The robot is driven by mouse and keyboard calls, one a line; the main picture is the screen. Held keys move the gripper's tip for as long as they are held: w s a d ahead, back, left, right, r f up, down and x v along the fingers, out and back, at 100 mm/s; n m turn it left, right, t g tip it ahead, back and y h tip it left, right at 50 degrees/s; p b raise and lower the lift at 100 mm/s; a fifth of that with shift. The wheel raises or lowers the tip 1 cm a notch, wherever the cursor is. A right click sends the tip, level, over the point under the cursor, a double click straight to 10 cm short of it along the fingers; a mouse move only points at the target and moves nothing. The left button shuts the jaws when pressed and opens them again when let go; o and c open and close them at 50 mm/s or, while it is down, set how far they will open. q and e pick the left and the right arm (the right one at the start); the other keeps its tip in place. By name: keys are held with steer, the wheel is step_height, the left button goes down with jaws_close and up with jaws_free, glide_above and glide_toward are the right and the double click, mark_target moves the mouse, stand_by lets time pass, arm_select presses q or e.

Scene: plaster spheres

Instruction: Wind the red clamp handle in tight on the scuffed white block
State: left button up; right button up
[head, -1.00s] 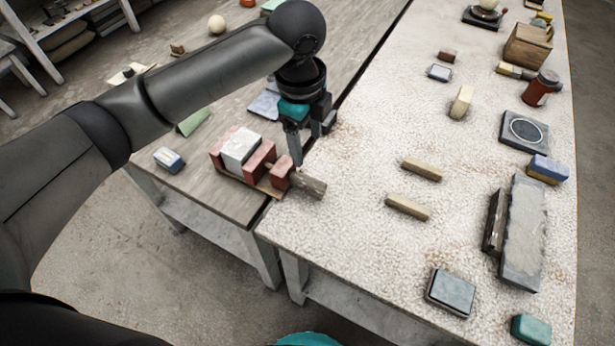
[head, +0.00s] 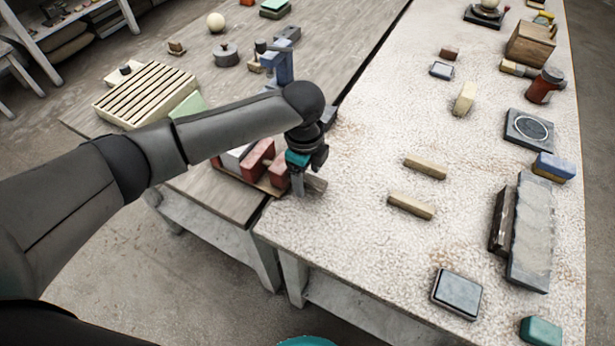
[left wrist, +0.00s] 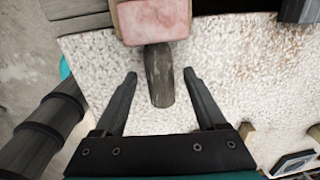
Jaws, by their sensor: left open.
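The red clamp (head: 258,160) lies at the right edge of the grey wooden bench, by the pale speckled table. The white block (head: 235,158) sits between its red jaws, mostly hidden by my arm. The clamp's handle, a grey-brown rod (head: 317,183), sticks out to the right over the speckled table; it also shows in the left wrist view (left wrist: 158,78) below a red block (left wrist: 153,20). My left gripper (head: 297,188) is at the handle. In the left wrist view its open fingers (left wrist: 160,76) appear on both sides of the rod, with gaps. My right gripper is not in view.
Two tan sticks (head: 425,167) (head: 411,205) lie on the speckled table, right of the handle. A long grey stone (head: 532,230) and a dark square block (head: 457,293) are further right. A slatted cream box (head: 148,92) and a blue vise-like tool (head: 282,62) stand on the bench.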

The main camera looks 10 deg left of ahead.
arm_select(q)
steer(key=shift+f, duration=0.25)
jaws_close()
stand_by(0.5)
